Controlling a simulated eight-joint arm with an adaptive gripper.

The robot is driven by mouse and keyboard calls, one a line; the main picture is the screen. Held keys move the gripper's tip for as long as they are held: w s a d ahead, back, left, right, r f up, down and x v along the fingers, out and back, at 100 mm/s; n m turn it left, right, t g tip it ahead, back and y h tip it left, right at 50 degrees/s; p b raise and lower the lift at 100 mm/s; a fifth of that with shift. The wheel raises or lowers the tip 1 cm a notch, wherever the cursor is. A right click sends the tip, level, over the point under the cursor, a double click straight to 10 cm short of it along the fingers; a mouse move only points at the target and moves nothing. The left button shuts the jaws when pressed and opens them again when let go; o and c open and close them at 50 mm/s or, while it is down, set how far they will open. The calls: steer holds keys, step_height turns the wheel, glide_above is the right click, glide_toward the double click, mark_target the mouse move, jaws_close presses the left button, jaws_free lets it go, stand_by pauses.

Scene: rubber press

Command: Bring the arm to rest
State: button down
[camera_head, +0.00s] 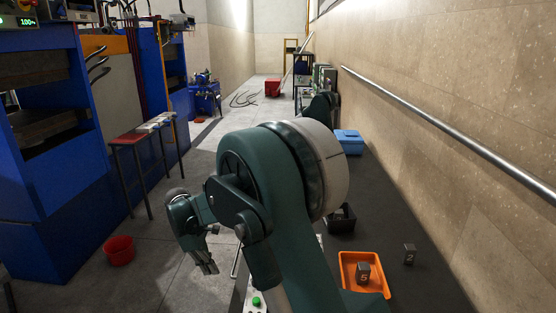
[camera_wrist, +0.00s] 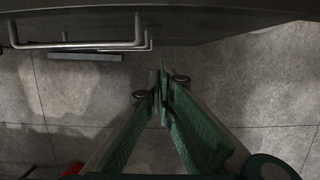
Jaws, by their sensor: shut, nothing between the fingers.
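My arm folds across the middle of the head view, and my gripper (camera_head: 208,268) hangs down at its left over the open floor. In the wrist view my gripper (camera_wrist: 161,92) shows its two green-padded fingers meeting at the tips. It is shut and nothing is between the fingers. The grey floor lies below it, and no object touches it.
Blue presses (camera_head: 60,190) stand left. A red bucket (camera_head: 119,251) is on the floor. A metal handle (camera_wrist: 80,45) is near my gripper.

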steer(key=s+d+r+m+t+y, duration=0.1)
steer(key=s+d+r+m, duration=0.3)
steer(key=d+r, duration=0.85)
steer(key=s+d+r+m+t+y, duration=0.3)
steer(key=d+r, duration=0.5)
steer(key=d, duration=0.9)
steer(key=s+d+m+t+h, duration=0.1)
steer(key=s+d+m+t, duration=0.2)
steer(key=s+d+m, duration=0.7)
steer(key=shift+s+d+m, duration=0.4)
steer(key=shift+s+d, duration=5.5)
steer(key=shift+s, duration=0.9)
